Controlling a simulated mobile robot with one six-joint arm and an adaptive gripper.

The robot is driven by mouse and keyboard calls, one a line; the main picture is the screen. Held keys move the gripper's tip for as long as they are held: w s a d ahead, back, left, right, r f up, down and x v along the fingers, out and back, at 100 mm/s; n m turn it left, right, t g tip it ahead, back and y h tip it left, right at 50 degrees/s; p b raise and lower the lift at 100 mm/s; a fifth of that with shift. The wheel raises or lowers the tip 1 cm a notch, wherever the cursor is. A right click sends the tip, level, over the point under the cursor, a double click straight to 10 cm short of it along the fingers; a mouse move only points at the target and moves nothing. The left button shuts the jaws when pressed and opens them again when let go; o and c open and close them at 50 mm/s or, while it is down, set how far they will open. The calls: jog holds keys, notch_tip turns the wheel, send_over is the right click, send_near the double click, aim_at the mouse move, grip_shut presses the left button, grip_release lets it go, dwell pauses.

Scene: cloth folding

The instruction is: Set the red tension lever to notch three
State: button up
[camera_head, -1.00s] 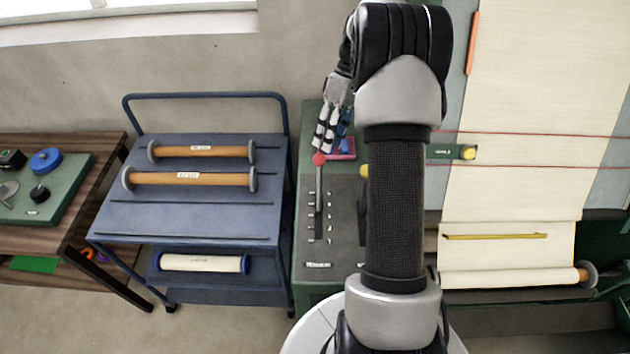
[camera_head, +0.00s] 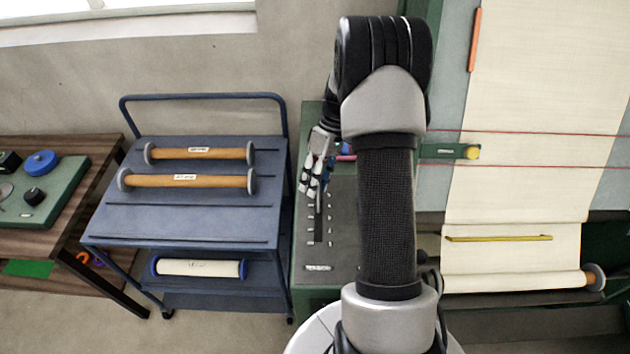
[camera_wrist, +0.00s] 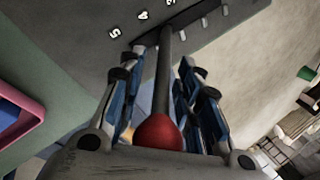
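The lever is a dark grey stem with a red ball knob (camera_wrist: 158,134). It stands out of a slot in a dark panel (camera_wrist: 75,70) with white notch numbers; 5 and 4 show clearly. The stem (camera_wrist: 164,85) meets the slot near the 4 and a partly cut-off number. My gripper (camera_head: 316,186) is over the lever in the head view, hiding the knob there. In the wrist view, the blue-padded fingers of my gripper (camera_wrist: 162,72) lie on both sides of knob and stem. The knob is close to the palm. Whether the pads touch it is unclear.
A pink-rimmed tray (camera_wrist: 30,125) lies left of the gripper in the wrist view. A blue cart (camera_head: 190,220) with rollers stands left of the panel. A cream cloth web (camera_head: 545,110) hangs at the right. A yellow-knobbed green bar (camera_head: 450,151) is beside my arm.

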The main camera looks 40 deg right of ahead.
jog(key=shift+c, duration=0.2)
grip_shut()
dwell(0.5)
